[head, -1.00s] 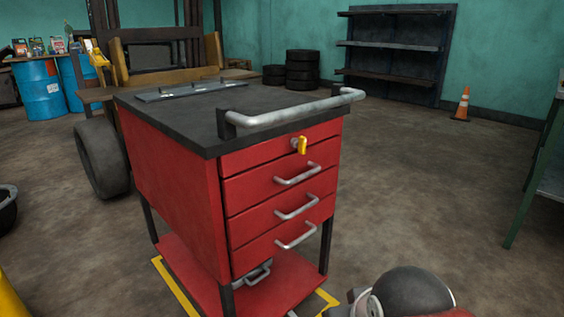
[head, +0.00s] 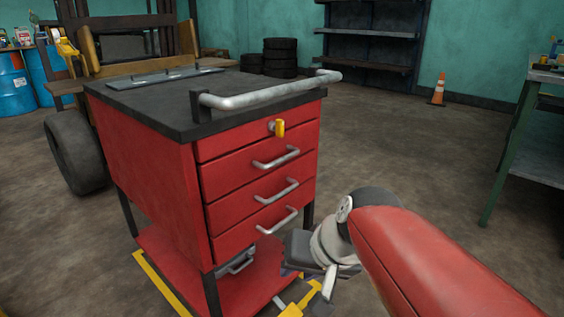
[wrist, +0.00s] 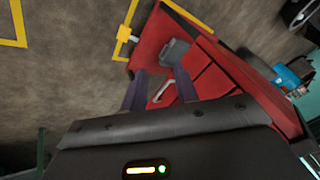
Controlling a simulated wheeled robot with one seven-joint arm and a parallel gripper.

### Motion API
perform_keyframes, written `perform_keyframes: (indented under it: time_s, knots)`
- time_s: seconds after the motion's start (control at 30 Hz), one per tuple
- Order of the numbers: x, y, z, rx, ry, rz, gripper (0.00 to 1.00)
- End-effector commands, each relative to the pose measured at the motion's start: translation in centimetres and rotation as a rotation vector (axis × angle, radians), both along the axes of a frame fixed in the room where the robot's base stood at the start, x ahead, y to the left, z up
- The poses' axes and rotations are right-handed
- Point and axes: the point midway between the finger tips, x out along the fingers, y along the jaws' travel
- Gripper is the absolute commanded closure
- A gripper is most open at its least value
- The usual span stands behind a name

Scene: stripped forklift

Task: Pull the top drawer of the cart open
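The red cart (head: 150,170) stands left of centre in the head view, with a black top. Its top drawer (head: 233,141) is shut and flush with the drawers below. A yellow piece (head: 280,128), perhaps a key or lock, sits on a round silver fitting on the top drawer's front. Several drawers below carry silver bar handles (head: 276,157). My gripper (wrist: 160,71) is open, its two dark fingers apart in the wrist view. A silver handle (wrist: 163,91) shows between them, but contact is not visible. In the head view my gripper is low, right of the lower drawers, partly hidden.
A silver push bar (head: 270,92) juts out above the top drawer. A yellow floor line (head: 165,283) runs around the cart's base. A green-legged bench (head: 530,160) stands at right, an orange cone (head: 438,90) behind. The floor between cart and bench is otherwise open.

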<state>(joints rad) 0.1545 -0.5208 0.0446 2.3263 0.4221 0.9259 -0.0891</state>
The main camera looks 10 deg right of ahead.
Motion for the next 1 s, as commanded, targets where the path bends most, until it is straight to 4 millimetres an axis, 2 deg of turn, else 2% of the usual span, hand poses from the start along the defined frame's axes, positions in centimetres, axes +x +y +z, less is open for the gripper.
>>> perform_keyframes:
  time_s: [0.03,0.17,0.2,0.3,0.4,0.5,0.63,0.73,1.0]
  knots:
    - [2.8,0.3,-0.2,0.103,0.007,-0.044,0.7]
    - [10.0,0.4,1.5,0.393,-0.028,-0.151,0.7]
    - [12.3,0.0,2.1,0.481,-0.049,-0.185,0.7]
    - [17.5,-2.1,3.7,0.682,-0.111,-0.265,0.7]
    - [21.4,-4.7,5.0,0.838,-0.177,-0.331,0.7]
    - [23.8,-6.9,5.9,0.942,-0.229,-0.375,0.7]
    - [25.2,-8.2,6.5,1.0,-0.262,-0.4,0.7]
    - [26.0,-7.8,6.5,1.008,-0.266,-0.402,0.7]
    - [29.3,-5.2,5.6,1.006,-0.263,-0.4,0.7]
